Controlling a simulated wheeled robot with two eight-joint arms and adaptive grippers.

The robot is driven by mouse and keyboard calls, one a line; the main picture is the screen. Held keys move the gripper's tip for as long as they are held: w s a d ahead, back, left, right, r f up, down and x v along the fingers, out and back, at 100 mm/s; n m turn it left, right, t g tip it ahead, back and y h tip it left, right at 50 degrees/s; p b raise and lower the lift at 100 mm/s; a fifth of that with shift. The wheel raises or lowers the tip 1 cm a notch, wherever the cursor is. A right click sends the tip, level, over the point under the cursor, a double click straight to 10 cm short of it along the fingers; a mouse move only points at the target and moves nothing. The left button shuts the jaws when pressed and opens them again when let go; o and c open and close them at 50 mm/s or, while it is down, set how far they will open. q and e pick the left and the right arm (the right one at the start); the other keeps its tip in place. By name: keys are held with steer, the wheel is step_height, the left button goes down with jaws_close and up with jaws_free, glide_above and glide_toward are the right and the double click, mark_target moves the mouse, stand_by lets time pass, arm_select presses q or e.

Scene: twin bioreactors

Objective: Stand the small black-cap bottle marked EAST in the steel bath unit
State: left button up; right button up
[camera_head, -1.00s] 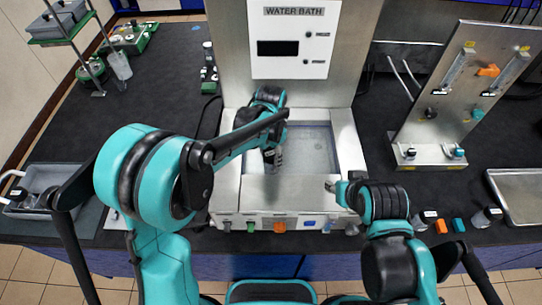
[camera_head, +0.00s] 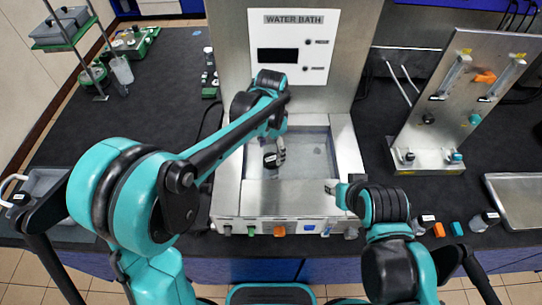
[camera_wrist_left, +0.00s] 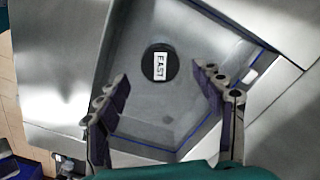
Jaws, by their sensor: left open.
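The steel water bath (camera_head: 232,190) stands in the middle, its open basin facing up. The small bottle's black cap (camera_head: 270,160) shows inside the basin, toward its left side. In the left wrist view the round black cap (camera_wrist_left: 160,64) bears a white EAST label and faces the camera; the body below is hidden, and the bottle looks upright. My left gripper (camera_head: 281,148) is over the basin near the cap. In the wrist view its two fingers (camera_wrist_left: 165,100) are spread wide and apart from the cap. My right gripper (camera_head: 332,188) is by the bath's front right rim; its jaws are unclear.
A steel panel rack (camera_head: 440,120) stands right of the bath, with a metal tray (camera_head: 515,200) beyond. Small bottles and coloured blocks (camera_head: 457,229) lie at the front right. A grey tray (camera_head: 40,185) is at the left edge. The dark bench at left is largely clear.

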arm_select(q)
step_height(320, 180, up, 5)
steer(key=s+a+r+n+t, duration=0.2)
steer(key=s+a+n, duration=0.1)
steer(key=s+a, duration=0.25)
steer(key=s+a+r+n+t, duration=0.2)
steer(key=s+a+r+n, duration=0.15)
steer(key=a, duration=0.25)
steer(key=s+a+f+n+t, duration=0.3)
steer(key=s+a+f+n, duration=0.1)
steer(key=s+a, duration=0.2)
steer(key=shift+s+a+p, duration=0.15)
steer(key=shift+s+p, duration=0.2)
steer(key=shift+s, duration=0.4)
steer(key=shift+s+f, duration=0.1)
steer(key=shift+s, duration=0.05)
